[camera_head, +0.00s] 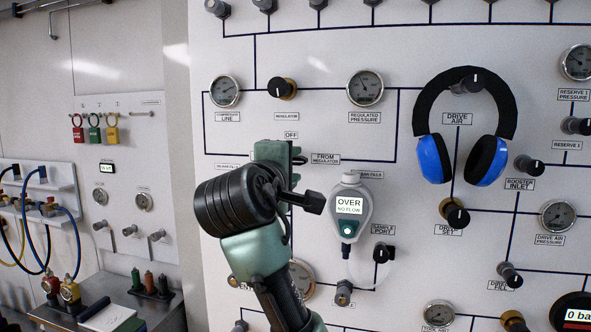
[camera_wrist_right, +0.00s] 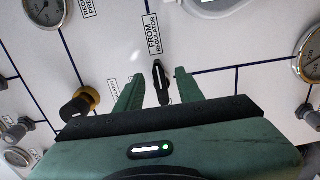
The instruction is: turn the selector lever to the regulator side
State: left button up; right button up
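The selector lever (camera_wrist_right: 161,84) is a small dark handle with a pale stripe, seen in the right wrist view. Its long axis runs roughly toward the FROM REGULATOR label (camera_wrist_right: 153,34); I cannot tell which end is its pointer. My right gripper (camera_wrist_right: 159,73) is open, with one green finger on each side of the lever and visible gaps between. In the head view the right gripper (camera_head: 278,155) is at the panel below the OFF label (camera_head: 291,134) and hides the lever. The FROM REGULATOR label (camera_head: 326,159) shows to its right. My left gripper is not in view.
A handheld meter reading OVER (camera_head: 349,206) hangs just right of my right wrist. A black regulator knob (camera_head: 283,88) and the regulated pressure gauge (camera_head: 365,88) are above. Blue ear defenders (camera_head: 433,158) hang further right. A sample port fitting (camera_head: 383,254) is lower right.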

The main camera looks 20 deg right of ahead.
jog(key=b+v, duration=0.1)
jog(key=v, duration=0.4)
jog(key=shift+a, duration=0.1)
